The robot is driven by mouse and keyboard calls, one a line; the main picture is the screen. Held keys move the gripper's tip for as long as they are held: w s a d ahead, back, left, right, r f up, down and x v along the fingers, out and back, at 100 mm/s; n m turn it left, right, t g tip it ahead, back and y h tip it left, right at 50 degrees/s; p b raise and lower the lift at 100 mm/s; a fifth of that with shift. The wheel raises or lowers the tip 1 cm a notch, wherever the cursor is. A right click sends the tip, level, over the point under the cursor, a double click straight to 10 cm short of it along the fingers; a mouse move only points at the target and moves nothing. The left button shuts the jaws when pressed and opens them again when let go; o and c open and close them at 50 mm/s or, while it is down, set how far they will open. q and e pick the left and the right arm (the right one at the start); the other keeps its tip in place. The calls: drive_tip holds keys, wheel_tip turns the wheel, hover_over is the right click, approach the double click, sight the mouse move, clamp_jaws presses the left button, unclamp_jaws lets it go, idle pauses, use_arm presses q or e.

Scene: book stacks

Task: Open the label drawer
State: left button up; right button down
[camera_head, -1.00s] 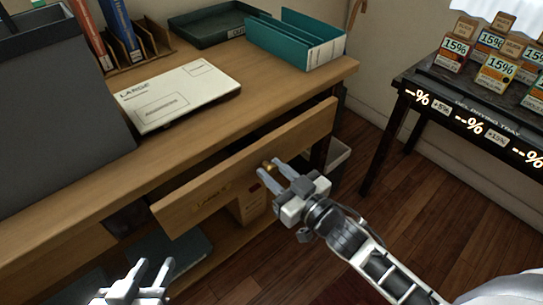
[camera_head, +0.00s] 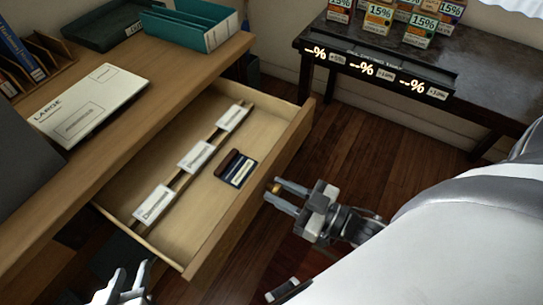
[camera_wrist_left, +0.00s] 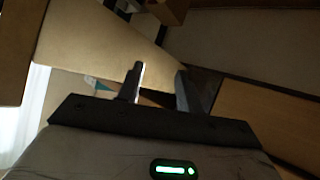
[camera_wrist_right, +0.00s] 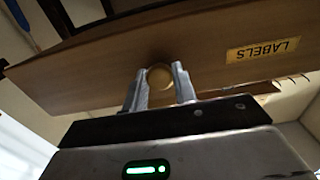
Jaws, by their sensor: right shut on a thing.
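The label drawer (camera_head: 190,185) is pulled out from the wooden desk in the head view. Inside lie white label cards along a divider and a dark blue and white item (camera_head: 236,168). My right gripper (camera_head: 274,194) is at the drawer's front. In the right wrist view its fingers (camera_wrist_right: 159,84) are shut on the round brass knob (camera_wrist_right: 159,75), beside a yellow "LABELS" plate (camera_wrist_right: 262,50). My left gripper (camera_head: 131,279) is low at the left, apart from the drawer. Its fingers (camera_wrist_left: 156,82) stand apart with nothing between them in the left wrist view.
A white "LARGE" envelope (camera_head: 90,104), a teal binder box (camera_head: 192,24) and a dark green tray (camera_head: 103,24) lie on the desktop. A dark table (camera_head: 470,75) with price-tagged items stands at the back right. The wooden floor between is open.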

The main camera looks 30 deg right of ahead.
drive_tip(key=shift+s+d+r, duration=0.1)
drive_tip(key=shift+s+d, duration=0.05)
drive_tip(key=shift+s, duration=0.1)
drive_tip(key=c, duration=1.1)
unclamp_jaws()
drive_tip(key=shift+s, duration=0.1)
drive_tip(key=v, duration=1.6)
